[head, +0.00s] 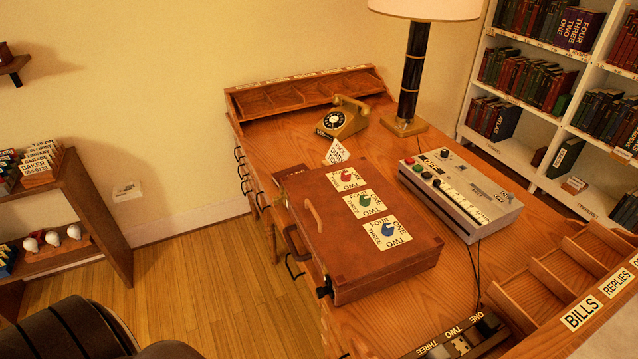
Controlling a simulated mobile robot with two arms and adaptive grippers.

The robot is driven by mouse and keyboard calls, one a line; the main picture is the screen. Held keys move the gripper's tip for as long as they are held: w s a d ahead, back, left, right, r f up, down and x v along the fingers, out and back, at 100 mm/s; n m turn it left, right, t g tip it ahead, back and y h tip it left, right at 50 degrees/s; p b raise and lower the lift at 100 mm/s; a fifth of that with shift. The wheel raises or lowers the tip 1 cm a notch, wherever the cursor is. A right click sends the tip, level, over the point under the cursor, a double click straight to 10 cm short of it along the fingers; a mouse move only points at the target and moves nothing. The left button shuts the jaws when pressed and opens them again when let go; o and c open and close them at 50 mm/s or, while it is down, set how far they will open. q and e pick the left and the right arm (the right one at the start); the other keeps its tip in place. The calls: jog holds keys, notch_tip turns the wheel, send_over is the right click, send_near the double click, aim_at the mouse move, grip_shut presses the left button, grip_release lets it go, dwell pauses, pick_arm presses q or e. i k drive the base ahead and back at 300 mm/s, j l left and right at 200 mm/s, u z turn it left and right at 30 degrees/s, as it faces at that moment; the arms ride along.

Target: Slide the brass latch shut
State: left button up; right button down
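I cannot make out a brass latch in the head view. A closed brown wooden case (340,262) lies on the wooden desk (300,140), with a red knob (346,176), a green knob (364,200) and a blue knob (388,229) on its top, each on a numbered white plate. A small dark fitting (323,291) sits at the case's near left corner; I cannot tell what it is. Neither of my grippers is in view.
A grey machine with buttons (460,195) stands right of the case. Behind are a brass-coloured telephone (342,118), a lamp (414,75) and an empty divided tray (310,92). Labelled trays (570,275) fill the right side. Bookshelves stand at the right, a low shelf (90,200) left.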

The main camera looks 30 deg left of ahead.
aim_at(276, 201)
jog(key=i+j+z, duration=0.1)
jog(key=j+z, duration=0.15)
jog(key=j, duration=0.5)
jog(key=j+z, duration=0.3)
jog(key=j, duration=0.4)
jog(key=j+z, duration=0.25)
jog(key=j, duration=0.5)
jog(key=k+j+z, duration=0.25)
jog(key=j, duration=0.45)
jog(key=k+j, duration=0.1)
jog(key=j, duration=0.4)
jog(key=k+j, duration=0.1)
jog(key=j, duration=0.95)
jog(key=k+j, duration=0.15)
jog(key=j, duration=0.35)
jog(key=k+j, duration=0.1)
jog(key=j, duration=0.45)
jog(key=z, duration=0.05)
